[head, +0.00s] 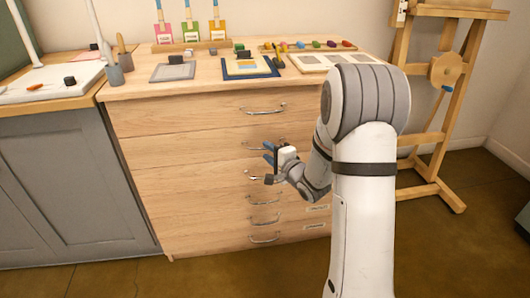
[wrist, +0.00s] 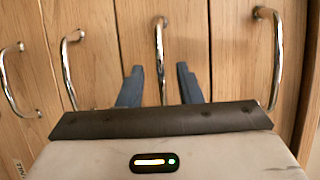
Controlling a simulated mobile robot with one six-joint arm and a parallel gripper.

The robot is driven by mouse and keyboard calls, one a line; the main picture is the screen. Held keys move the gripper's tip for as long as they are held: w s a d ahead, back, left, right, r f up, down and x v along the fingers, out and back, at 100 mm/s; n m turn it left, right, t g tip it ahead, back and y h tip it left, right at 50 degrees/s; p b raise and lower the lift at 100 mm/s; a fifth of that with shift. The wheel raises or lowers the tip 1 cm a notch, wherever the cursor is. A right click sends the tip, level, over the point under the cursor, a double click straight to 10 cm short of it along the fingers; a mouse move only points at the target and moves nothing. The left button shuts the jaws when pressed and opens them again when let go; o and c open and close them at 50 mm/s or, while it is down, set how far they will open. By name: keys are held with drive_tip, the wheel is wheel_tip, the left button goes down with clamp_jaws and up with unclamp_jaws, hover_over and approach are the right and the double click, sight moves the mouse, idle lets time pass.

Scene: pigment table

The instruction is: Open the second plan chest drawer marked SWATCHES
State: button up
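The wooden plan chest (head: 200,150) has several stacked drawers, all flush, each with a curved metal handle. The second drawer's handle (head: 254,147) is partly hidden by my gripper (head: 268,153) in the head view. In the wrist view the handles run upright in the picture, and this second handle (wrist: 160,50) lies between the two blue fingers. My gripper (wrist: 158,84) is open, with a gap on each side of the handle. I cannot tell whether the fingertips reach past the bar. No SWATCHES label is readable; my arm hides the right part of the upper drawers.
The top drawer's handle (head: 262,109) is above, and the third handle (wrist: 75,65) is on the other side. The chest top (head: 140,84) holds swatch cards, a tray and pigment bottles. A grey cabinet (head: 70,185) adjoins left; a wooden easel (head: 450,110) stands right.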

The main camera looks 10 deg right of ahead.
sight(264, 148)
drive_tip(key=shift+b+x, duration=0.3)
drive_tip(key=shift+x, duration=1.45)
clamp_jaws()
